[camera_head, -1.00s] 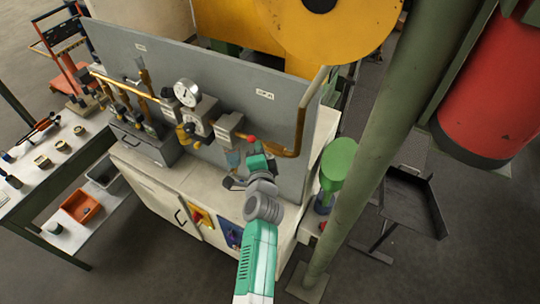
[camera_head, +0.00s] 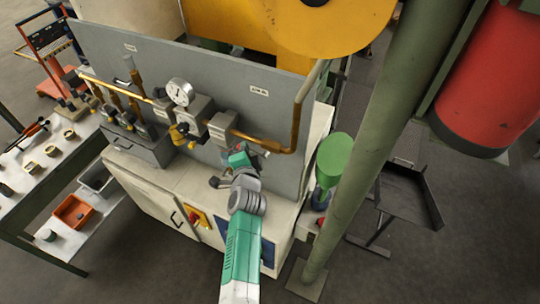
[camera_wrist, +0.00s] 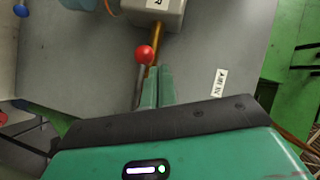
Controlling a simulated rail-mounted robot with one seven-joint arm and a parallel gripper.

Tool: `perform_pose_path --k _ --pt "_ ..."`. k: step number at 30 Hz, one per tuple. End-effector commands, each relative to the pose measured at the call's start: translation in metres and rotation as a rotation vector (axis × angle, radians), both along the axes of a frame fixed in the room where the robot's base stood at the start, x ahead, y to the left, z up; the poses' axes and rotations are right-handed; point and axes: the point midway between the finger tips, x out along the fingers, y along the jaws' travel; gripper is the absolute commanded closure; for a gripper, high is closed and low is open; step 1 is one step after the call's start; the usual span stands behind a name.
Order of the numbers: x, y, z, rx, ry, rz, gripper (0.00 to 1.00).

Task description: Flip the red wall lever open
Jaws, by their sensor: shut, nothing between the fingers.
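The red ball knob (camera_wrist: 144,53) of the wall lever shows in the wrist view, on a thin grey rod (camera_wrist: 139,86). It sits just left of and beyond my fingertips; I cannot tell whether they touch. My gripper (camera_wrist: 157,72) is shut and empty, its two green fingers side by side. In the head view my gripper (camera_head: 238,160) is close to the grey panel, below the brass pipe. The lever there is mostly hidden behind my gripper, with only a hint of red at its top.
The grey panel (camera_head: 90,45) carries a brass pipe (camera_head: 268,147), valves and a round gauge (camera_head: 180,92). A cabinet (camera_head: 150,190) stands below it. A green post (camera_head: 375,140) and a green cylinder (camera_head: 335,155) stand to the right. A parts bench (camera_head: 35,190) is at left.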

Motion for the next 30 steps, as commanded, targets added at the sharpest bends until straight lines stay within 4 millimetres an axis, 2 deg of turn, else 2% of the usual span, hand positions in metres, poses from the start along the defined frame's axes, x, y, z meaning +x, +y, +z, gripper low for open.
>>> perform_pose_path --k 23,26,30 --pt "0.001 0.002 -0.001 0.000 0.000 0.001 1.00" --pt "-0.001 0.002 0.011 0.000 0.000 0.000 1.00" --pt "-0.005 0.003 0.043 0.001 0.000 -0.001 1.00"
